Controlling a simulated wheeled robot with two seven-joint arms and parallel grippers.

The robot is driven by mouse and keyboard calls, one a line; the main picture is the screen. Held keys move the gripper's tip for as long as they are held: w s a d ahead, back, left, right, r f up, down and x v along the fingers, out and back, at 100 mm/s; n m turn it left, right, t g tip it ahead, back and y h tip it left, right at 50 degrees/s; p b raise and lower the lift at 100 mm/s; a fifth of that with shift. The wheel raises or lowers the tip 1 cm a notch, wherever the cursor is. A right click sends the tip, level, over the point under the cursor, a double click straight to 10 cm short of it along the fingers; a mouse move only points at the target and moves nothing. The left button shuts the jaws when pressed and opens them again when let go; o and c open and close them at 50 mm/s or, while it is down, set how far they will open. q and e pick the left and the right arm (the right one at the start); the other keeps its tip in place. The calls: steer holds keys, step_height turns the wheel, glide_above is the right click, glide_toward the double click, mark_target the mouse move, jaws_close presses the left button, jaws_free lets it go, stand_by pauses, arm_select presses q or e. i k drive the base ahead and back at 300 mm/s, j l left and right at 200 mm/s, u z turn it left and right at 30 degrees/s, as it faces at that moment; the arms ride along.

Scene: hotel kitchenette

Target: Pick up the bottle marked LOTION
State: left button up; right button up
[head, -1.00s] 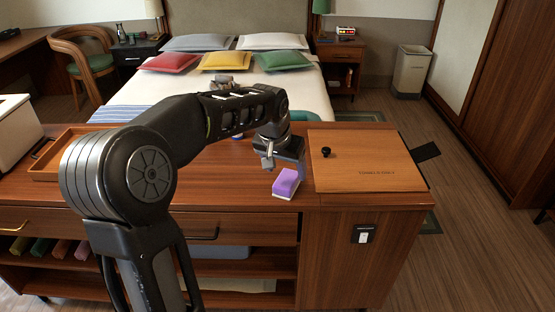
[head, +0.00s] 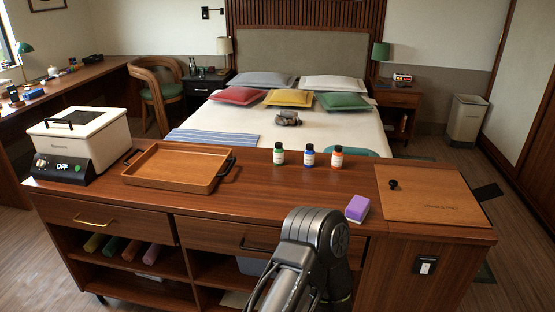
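Three small bottles stand upright in a row on the wooden counter: a green one (head: 279,154), a blue one (head: 308,156) and an orange one (head: 336,158). Each has a dark cap and a white label. The label print is too small to read, so I cannot tell which is marked LOTION. One of my arms shows at the bottom centre, in front of the counter, apart from the bottles. Neither gripper is in view.
A wooden tray (head: 133,173) lies left of the bottles, with a white appliance (head: 92,137) beyond it. A purple-and-white sponge (head: 357,209) and a wooden board (head: 420,209) with a black knob are at right. Counter in front of the bottles is clear.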

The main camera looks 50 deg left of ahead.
mark_target(279, 151)
steer(key=i+j, duration=0.2)
steer(key=i, duration=0.25)
steer(key=u, duration=1.75)
steer(key=j+z, duration=0.75)
steer(key=j, duration=0.15)
steer(key=k, duration=0.05)
